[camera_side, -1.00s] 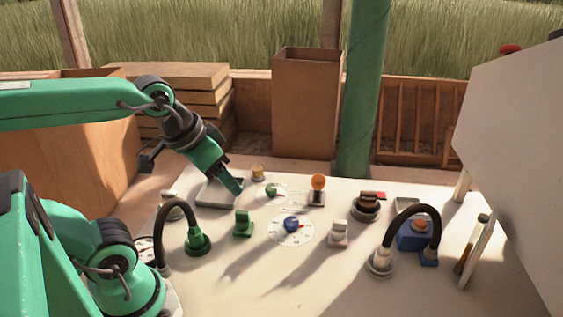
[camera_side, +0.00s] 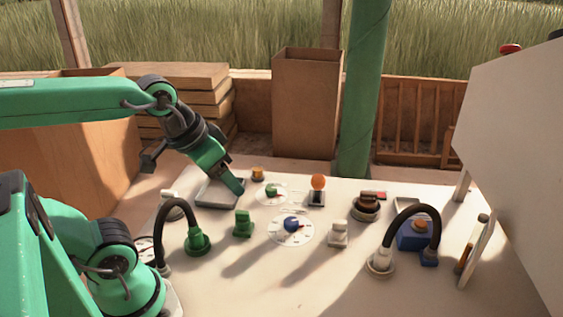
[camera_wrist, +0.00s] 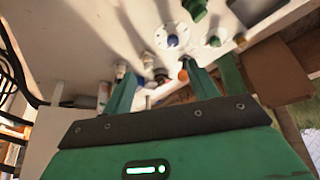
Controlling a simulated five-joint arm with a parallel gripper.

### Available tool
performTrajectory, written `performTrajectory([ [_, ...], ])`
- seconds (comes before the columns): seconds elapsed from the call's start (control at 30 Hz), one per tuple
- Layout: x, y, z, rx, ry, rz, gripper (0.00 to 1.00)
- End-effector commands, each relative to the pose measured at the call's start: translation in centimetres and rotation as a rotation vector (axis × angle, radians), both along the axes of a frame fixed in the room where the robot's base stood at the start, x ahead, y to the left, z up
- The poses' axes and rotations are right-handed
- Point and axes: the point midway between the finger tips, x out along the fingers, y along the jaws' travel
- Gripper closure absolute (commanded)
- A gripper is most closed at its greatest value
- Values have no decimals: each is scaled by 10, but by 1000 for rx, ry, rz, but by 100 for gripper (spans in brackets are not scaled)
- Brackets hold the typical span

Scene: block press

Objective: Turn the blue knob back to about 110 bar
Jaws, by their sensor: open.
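The blue knob (camera_side: 292,224) sits on a round white dial (camera_side: 277,236) with marks, in the middle of the pale table. It also shows near the top of the wrist view as a blue knob (camera_wrist: 172,40). The scale numbers are too small to read. My gripper (camera_side: 236,186) is open and empty. It is above the grey tray (camera_side: 205,200), behind and to the left of the knob, apart from it. In the wrist view, my gripper's two green fingers (camera_wrist: 163,82) stand apart with the knob beyond them.
A smaller dial with a green knob (camera_side: 271,189) is behind the blue one. A green block (camera_side: 243,223) stands left and a white switch (camera_side: 338,235) right. An orange-topped post (camera_side: 318,183) is behind. Black hoses arch at both sides. A white panel (camera_side: 515,130) stands right.

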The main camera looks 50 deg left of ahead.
Motion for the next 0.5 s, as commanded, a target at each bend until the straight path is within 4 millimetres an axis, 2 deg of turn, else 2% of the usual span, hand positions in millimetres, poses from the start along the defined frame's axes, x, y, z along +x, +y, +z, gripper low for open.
performTrajectory([
  [0.27, 29, 3, -4, -63, 71, 145, 41],
  [0.5, 64, 7, -15, -127, 147, 320, 41],
])
